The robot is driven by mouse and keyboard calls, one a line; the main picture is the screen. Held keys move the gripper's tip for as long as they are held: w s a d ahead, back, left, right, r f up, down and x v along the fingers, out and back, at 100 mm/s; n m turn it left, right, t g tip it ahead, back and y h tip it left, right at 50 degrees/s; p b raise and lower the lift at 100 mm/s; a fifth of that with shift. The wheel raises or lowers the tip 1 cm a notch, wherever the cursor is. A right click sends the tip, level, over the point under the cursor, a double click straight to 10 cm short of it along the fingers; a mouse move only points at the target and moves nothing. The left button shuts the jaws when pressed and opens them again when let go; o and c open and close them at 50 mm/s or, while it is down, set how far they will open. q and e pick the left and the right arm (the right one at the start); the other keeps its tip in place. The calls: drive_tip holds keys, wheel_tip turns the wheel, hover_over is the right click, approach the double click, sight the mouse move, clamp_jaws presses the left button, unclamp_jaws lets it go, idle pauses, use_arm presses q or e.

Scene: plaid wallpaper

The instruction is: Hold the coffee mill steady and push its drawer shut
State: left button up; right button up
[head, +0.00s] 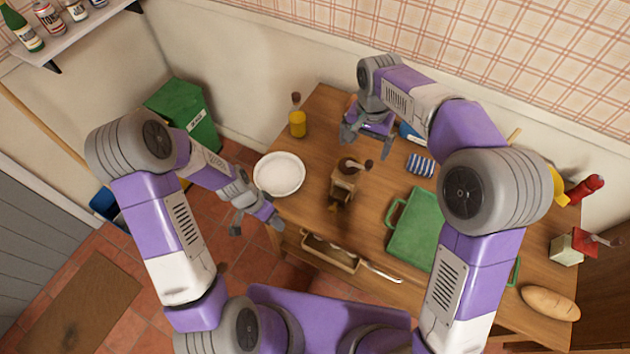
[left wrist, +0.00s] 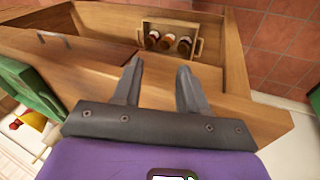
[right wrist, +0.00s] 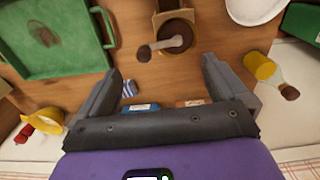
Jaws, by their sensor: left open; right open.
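The coffee mill (head: 343,186) stands upright on the wooden table, with a small wooden body, a dark round top and a crank ending in a dark knob. Something dark at its near side may be its drawer; I cannot tell how far out it is. In the right wrist view the mill (right wrist: 176,37) is at the top, cut by the edge. My right gripper (head: 367,147) is open and empty above the table, behind the mill. My left gripper (head: 257,228) is open and empty at the table's near left edge, left of the mill and apart from it.
A white plate (head: 279,174) lies left of the mill, a yellow bottle (head: 297,123) behind it. A striped blue thing (head: 420,165) and a green tray (head: 412,240) lie right. Below the tabletop a table drawer stands open, holding a small crate (left wrist: 168,24) of jars.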

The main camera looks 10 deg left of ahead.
sight(360, 166)
drive_tip(key=shift+f, duration=0.4)
wheel_tip(360, 166, down, 7)
drive_tip(key=shift+r, duration=0.1)
use_arm(q)
drive_tip(key=w+d+r+m+g+h, duration=0.1)
drive_tip(key=w+d+r+m, duration=0.6)
drive_tip(key=d+r+m, duration=0.4)
drive_tip(key=r+m, duration=0.2)
drive_tip(key=m, duration=0.3)
drive_tip(key=shift+g, duration=0.4)
drive_tip(key=shift+d, duration=0.1)
use_arm(e)
drive_tip(key=c, duration=1.4)
use_arm(q)
drive_tip(key=shift+c, duration=0.3)
